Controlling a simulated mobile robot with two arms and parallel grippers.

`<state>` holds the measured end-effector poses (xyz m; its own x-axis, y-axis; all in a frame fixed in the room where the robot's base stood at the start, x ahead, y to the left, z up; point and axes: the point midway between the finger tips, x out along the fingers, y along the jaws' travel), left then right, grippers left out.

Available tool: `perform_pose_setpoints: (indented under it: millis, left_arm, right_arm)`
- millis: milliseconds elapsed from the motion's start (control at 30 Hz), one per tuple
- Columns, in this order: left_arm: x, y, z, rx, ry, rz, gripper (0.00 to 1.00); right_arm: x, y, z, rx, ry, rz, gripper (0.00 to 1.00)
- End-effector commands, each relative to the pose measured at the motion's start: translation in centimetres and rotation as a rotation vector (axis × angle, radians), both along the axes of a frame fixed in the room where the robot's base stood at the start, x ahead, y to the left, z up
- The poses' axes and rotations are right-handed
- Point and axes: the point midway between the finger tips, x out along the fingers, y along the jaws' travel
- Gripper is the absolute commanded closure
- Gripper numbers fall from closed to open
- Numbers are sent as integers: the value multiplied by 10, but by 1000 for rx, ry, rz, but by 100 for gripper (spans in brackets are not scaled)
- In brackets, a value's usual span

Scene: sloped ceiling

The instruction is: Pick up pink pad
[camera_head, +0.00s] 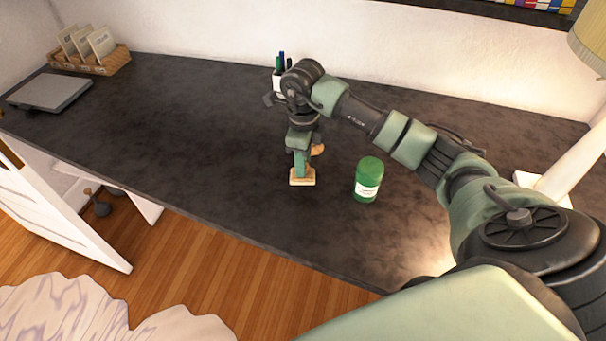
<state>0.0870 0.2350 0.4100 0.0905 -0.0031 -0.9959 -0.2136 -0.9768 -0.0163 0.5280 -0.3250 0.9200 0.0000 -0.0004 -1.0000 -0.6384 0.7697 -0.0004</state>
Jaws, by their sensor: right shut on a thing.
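A small pale, pinkish-beige pad (302,181) is at the fingertips of my right gripper (302,168), low over the dark desk top. The gripper points down and is shut on the pad. I cannot tell whether the pad touches the desk. Its upper part is partly hidden by the fingers. My left gripper is not in view.
A green jar (368,180) stands close to the right of the gripper. A small orange-brown item (318,149) lies just behind it. A pen cup (279,84) is at the back. A closed laptop (48,92) and a wicker tray (112,62) are far left. The left desk top (170,130) is clear.

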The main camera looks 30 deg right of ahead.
Motion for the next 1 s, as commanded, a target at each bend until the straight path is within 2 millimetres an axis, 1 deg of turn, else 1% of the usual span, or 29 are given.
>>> perform_pose_setpoints:
  millis: [33, 200, 267, 300, 400, 500, 600, 767, 1000]
  left_arm:
    - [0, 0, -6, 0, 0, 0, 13]
    - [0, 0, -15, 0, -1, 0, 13]
    - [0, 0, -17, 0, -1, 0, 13]
    - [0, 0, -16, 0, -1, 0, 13]
    - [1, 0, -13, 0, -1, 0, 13]
    - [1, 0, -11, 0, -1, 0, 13]
    - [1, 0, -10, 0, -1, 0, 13]
    - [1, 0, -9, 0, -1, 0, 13]
    - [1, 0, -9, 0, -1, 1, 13]
  right_arm:
    - [3, -1, 15, -2, -9, 1, 100]
    - [2, 0, 68, 0, -9, 1, 100]
    - [2, 0, 84, 1, -9, 2, 100]
    - [1, 0, 96, -1, -8, 1, 100]
    - [1, -1, 118, -2, -6, 0, 100]
    - [1, 0, 132, -2, -4, 0, 100]
    - [1, 0, 140, -1, -2, 0, 100]
    - [0, 0, 144, 1, -1, 0, 100]
    - [0, 0, 144, 1, 0, 0, 100]
